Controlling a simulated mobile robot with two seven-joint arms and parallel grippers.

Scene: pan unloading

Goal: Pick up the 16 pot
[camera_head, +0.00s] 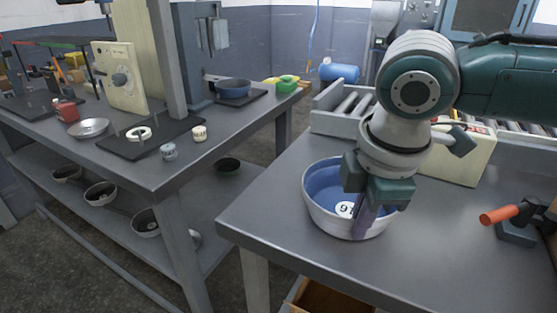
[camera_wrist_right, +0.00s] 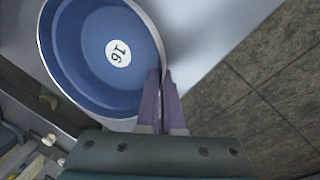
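The 16 pot (camera_head: 325,212) is a round pan, white outside and blue inside, with a white disc marked 16 on its floor. It sits upright on the right-hand grey table, near its left edge. In the right wrist view the pot (camera_wrist_right: 85,70) fills the upper left. My right gripper (camera_head: 364,222) points down at the pot's near right wall. In the right wrist view its purple fingers (camera_wrist_right: 161,78) are close together with the rim between them, one inside and one outside. It looks shut on the wall. My left gripper is not in view.
A roller conveyor (camera_head: 345,100) and a cream box (camera_head: 465,155) stand behind the pot. An orange-handled tool (camera_head: 500,214) lies at the right. The table front is clear.

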